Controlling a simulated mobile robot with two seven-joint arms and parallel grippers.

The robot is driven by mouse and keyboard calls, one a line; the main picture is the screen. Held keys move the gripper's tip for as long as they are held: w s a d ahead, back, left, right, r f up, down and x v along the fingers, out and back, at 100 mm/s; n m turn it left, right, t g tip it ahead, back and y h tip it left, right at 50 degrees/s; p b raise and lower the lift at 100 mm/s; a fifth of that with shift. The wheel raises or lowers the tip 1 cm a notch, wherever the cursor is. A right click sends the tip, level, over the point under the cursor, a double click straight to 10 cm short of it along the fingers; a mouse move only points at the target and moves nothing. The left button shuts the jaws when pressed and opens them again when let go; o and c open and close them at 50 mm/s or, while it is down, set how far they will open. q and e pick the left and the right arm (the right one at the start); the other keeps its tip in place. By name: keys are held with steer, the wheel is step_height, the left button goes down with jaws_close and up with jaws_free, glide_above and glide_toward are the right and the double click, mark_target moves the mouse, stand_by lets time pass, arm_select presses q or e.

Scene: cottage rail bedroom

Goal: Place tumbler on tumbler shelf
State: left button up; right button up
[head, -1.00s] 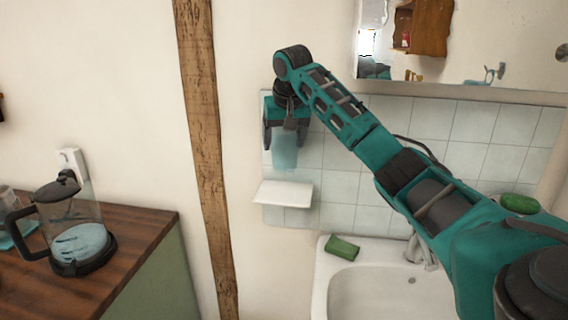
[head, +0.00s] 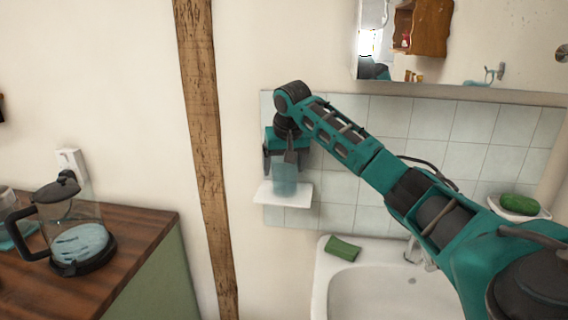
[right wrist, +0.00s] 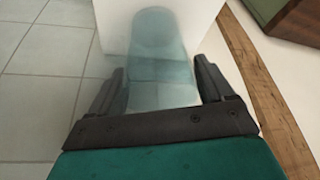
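The tumbler (head: 285,180) is a clear bluish glass, upright at the small white tumbler shelf (head: 304,196) on the tiled wall. Its base overlaps the shelf top; I cannot tell whether it rests there or hangs just above. My right gripper (head: 284,160) reaches down from above with its fingers on both sides of the tumbler. My left gripper is not in view.
A white sink (head: 385,290) with a green sponge (head: 342,248) on its rim is below right. A mirror (head: 460,45) hangs above. A soap dish with green soap (head: 519,203) is at right. A wooden counter (head: 140,235) with a glass press (head: 78,235) is at left.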

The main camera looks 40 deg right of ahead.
steer(key=o, duration=0.3)
steer(key=v, duration=1.2)
steer(key=shift+r, duration=0.1)
stand_by(0.3)
